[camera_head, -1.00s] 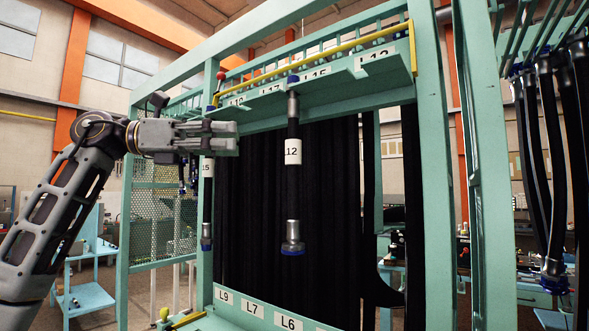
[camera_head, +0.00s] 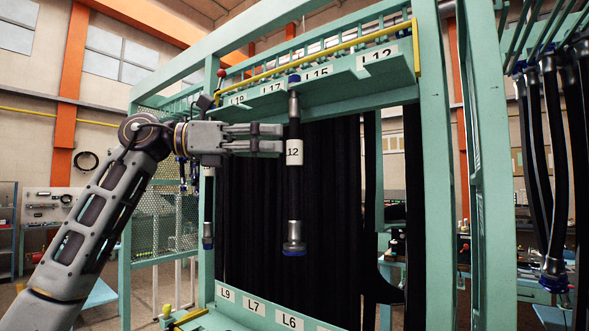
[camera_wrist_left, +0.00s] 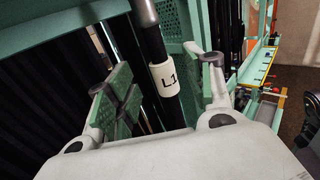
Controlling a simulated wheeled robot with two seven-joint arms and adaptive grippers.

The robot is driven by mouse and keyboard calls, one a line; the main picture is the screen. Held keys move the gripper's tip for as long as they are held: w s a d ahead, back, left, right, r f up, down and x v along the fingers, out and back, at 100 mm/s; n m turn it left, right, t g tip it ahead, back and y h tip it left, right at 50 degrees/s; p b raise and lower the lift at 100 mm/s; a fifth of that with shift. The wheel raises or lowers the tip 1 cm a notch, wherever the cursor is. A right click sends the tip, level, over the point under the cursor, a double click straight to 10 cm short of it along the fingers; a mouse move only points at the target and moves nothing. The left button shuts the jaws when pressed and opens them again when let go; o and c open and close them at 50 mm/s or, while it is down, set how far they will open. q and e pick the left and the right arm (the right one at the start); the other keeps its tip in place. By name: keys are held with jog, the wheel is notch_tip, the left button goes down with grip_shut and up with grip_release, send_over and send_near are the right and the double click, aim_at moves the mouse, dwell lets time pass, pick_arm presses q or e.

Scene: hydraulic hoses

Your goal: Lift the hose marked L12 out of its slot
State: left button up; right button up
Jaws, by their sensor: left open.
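The hose marked L12 (camera_head: 294,190) hangs upright from its slot in the green rack's upper shelf (camera_head: 340,83). It is black, with metal end fittings and a white label partly reading 12. My left gripper (camera_head: 282,139) is open and level, its fingertips close to the hose's left side at label height. In the left wrist view the hose (camera_wrist_left: 152,42) runs in the gap between the spread fingers (camera_wrist_left: 165,88), its label showing L1. Neither finger is seen clamped on it. Whether the fingertips touch it I cannot tell. My right gripper is out of view.
The green frame post (camera_head: 434,160) stands to the right. A yellow rail (camera_head: 320,58) runs along the upper shelf. A lower shelf (camera_head: 255,308) has labels L9, L7 and L6. Black hoses (camera_head: 330,220) hang behind; another short hose (camera_head: 208,215) hangs to the left.

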aim_at(295, 144)
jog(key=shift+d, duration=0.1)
pick_arm(q)
jog(key=shift+w+d+f+p, duration=0.1)
jog(key=shift+d+p, duration=0.15)
jog(key=shift+d, duration=0.6)
jog(key=shift+w+d+p, duration=0.15)
jog(key=shift+d+p, duration=0.1)
jog(key=shift+d, duration=0.65)
jog(key=shift+w+d+f+p, duration=0.1)
jog(key=shift+d+p, duration=0.15)
jog(key=shift+d, duration=0.6)
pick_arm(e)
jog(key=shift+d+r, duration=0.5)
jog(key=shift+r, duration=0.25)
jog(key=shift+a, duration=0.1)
pick_arm(q)
jog(key=shift+c, duration=0.4)
jog(key=shift+c, duration=1.1)
jog(key=shift+r, duration=0.1)
grip_shut()
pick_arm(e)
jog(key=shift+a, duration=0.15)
